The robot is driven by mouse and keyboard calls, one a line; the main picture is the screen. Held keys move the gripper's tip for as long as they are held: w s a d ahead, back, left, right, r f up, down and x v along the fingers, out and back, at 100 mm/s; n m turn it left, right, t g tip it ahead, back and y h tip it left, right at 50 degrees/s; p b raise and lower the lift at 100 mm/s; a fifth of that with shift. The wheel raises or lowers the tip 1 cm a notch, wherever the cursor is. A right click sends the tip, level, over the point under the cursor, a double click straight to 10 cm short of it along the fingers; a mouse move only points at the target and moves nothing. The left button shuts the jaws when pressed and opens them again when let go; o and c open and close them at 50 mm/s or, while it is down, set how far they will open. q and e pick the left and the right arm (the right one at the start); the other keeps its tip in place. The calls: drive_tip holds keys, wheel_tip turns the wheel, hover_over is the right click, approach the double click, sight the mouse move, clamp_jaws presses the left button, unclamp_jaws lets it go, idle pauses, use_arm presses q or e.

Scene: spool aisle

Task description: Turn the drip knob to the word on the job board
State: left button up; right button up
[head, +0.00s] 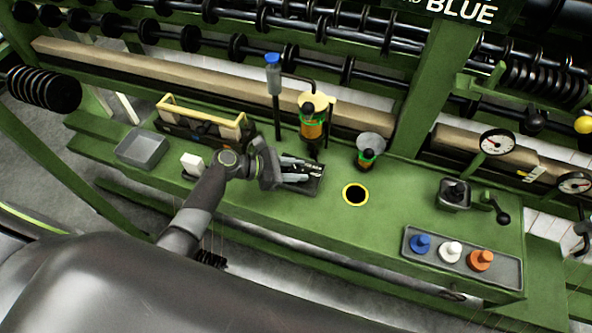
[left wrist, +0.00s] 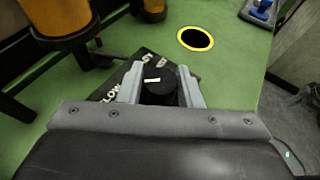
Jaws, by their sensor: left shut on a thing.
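The drip knob (left wrist: 160,90) is round and black with a short white mark on top. It sits on a dark plate (left wrist: 125,77) with white lettering; "LOW" and "ST" are readable, and the other lettering is partly hidden. My left gripper (left wrist: 160,80) is shut on the knob, one finger on each side. In the head view my left gripper (head: 298,172) is over the same plate (head: 312,185), and the knob is hard to make out there. A dark board (head: 462,12) at the top edge reads "BLUE"; its upper part is cut off. My right gripper is not in view.
Right of the plate is a yellow-rimmed hole (head: 355,195) in the green bench. A tray (head: 412,250) holds blue, white and orange knobbed pieces. Behind the plate stand an oiler with an orange body (head: 312,128) and a smaller one (head: 367,158). A grey bin (head: 142,148) is at left.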

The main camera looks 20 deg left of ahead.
use_arm(q)
drive_tip(key=m+g+b, duration=0.1)
drive_tip(key=m+g, duration=0.1)
drive_tip(key=g, duration=0.1)
drive_tip(key=m+g+h+b, duration=0.1)
drive_tip(key=m+g, duration=0.2)
drive_tip(key=shift+w+f+m+h, duration=0.1)
drive_tip(key=shift+m+h, duration=0.2)
drive_tip(key=m+g+y+b, duration=0.1)
drive_tip(key=m+g+b, duration=0.3)
drive_tip(key=m+g, duration=0.1)
drive_tip(key=shift+m+g, duration=0.3)
drive_tip(key=shift+g, duration=0.5)
drive_tip(key=shift+y+b, duration=0.3)
drive_tip(key=o, duration=1)
